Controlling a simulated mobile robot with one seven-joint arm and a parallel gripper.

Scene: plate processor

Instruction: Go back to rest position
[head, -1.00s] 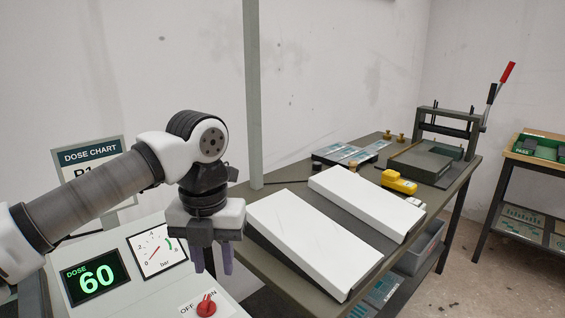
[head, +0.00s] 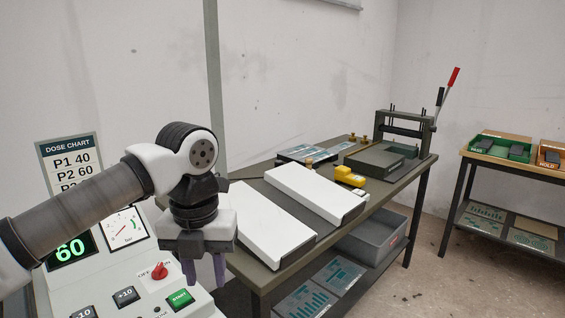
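My gripper (head: 205,270) hangs pointing down, its two purple fingers apart with nothing between them. My arm comes in from the left edge and bends down at the wrist. In the picture the fingers overlap the control panel (head: 150,292), between the red OFF/ON switch (head: 159,271) and the area above the green START button (head: 180,298). I cannot tell how far the fingertips are from the panel. The dose display (head: 70,249) reads 60 and is partly hidden by my arm.
Two white sloped slabs (head: 314,195) lie on the dark bench (head: 345,215), close to the gripper's right. A post (head: 214,90) rises behind the wrist. A lever press (head: 405,130) stands at the bench's far end. A side table (head: 520,168) holds green and orange trays. Floor is clear between.

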